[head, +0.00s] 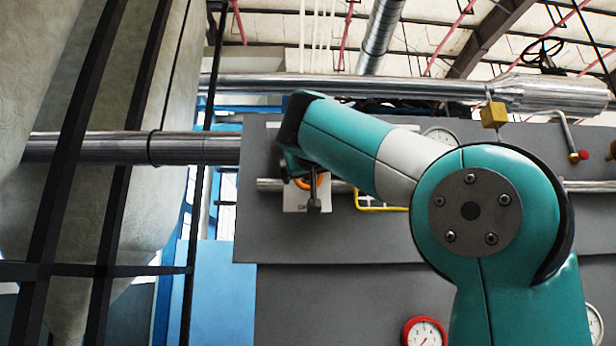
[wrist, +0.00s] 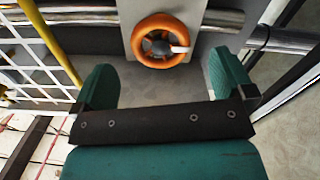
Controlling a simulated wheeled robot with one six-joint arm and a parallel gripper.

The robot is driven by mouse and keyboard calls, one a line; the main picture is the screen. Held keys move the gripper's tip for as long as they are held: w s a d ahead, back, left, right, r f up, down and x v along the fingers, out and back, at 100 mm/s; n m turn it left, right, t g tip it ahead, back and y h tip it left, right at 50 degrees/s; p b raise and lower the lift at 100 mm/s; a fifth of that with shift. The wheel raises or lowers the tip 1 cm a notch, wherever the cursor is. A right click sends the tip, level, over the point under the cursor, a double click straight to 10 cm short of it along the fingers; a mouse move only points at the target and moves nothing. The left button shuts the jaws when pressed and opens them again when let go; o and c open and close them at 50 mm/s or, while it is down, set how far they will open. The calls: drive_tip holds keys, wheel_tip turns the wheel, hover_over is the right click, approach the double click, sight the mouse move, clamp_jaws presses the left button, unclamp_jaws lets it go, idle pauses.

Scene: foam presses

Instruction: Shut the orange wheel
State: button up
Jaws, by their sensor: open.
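The orange wheel (wrist: 160,41) is a small ring handwheel with a grey hub, seen nearly whole in the wrist view. It is mounted on a pale plate (wrist: 198,12) in front of a metal pipe. In the head view only a bit of the orange wheel (head: 309,181) shows, mostly hidden behind my arm's end. My gripper (wrist: 165,88) is open, its two green fingers spread wide with nothing between them. In the wrist view the wheel lies beyond the fingertips, roughly centred between them and apart from both.
A yellow handle (head: 378,207) sits right of the wheel on the grey panel (head: 340,240). A red-rimmed gauge (head: 424,332) is lower right. A yellow box (head: 494,114) hangs on the upper pipe. Black frame bars (head: 70,190) stand at the left. The panel below the wheel is clear.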

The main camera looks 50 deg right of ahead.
drive_tip(key=p+x, duration=0.1)
drive_tip(key=x, duration=0.5)
drive_tip(key=shift+d+p, duration=0.1)
drive_tip(key=shift+p, duration=0.3)
drive_tip(key=c, duration=0.9)
